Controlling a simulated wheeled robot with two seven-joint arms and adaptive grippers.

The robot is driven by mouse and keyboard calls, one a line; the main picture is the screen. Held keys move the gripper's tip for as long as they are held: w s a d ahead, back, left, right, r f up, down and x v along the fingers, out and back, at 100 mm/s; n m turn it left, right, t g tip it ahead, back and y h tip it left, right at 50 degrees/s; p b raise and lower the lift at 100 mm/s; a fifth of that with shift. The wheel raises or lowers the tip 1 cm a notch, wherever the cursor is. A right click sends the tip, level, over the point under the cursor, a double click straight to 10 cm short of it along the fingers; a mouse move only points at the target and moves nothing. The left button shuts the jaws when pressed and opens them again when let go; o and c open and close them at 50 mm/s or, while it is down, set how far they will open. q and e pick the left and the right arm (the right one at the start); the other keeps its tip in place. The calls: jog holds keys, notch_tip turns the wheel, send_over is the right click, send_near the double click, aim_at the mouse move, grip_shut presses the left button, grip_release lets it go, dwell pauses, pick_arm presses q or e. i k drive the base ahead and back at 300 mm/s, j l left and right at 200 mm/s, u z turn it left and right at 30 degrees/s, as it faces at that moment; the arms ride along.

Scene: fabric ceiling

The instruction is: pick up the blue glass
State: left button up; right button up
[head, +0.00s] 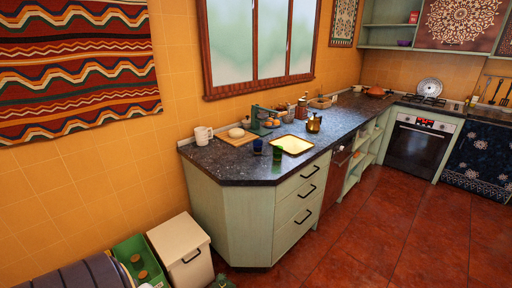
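The blue glass (257,145) is small and dark blue. It stands upright on the dark speckled countertop (222,166), near the left end of the counter. A green glass (277,153) stands close to its right and a little nearer to me. A yellow tray or shallow basin (305,142) lies to the right of both glasses. Neither of my grippers shows in the head view.
Behind the blue glass are a wooden board (238,138), a green appliance (261,118) and several small items. White mugs (203,136) stand left, a brass pot (314,123) right. The countertop's front left is bare. A white bin (182,250) and green crate (140,262) stand on the floor.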

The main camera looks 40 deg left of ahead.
aim_at(258, 145)
jog(key=i+l+u, duration=0.15)
jog(key=i+u, duration=0.2)
jog(key=i, duration=0.15)
jog(key=i+l+u, duration=0.75)
jog(key=i, duration=0.15)
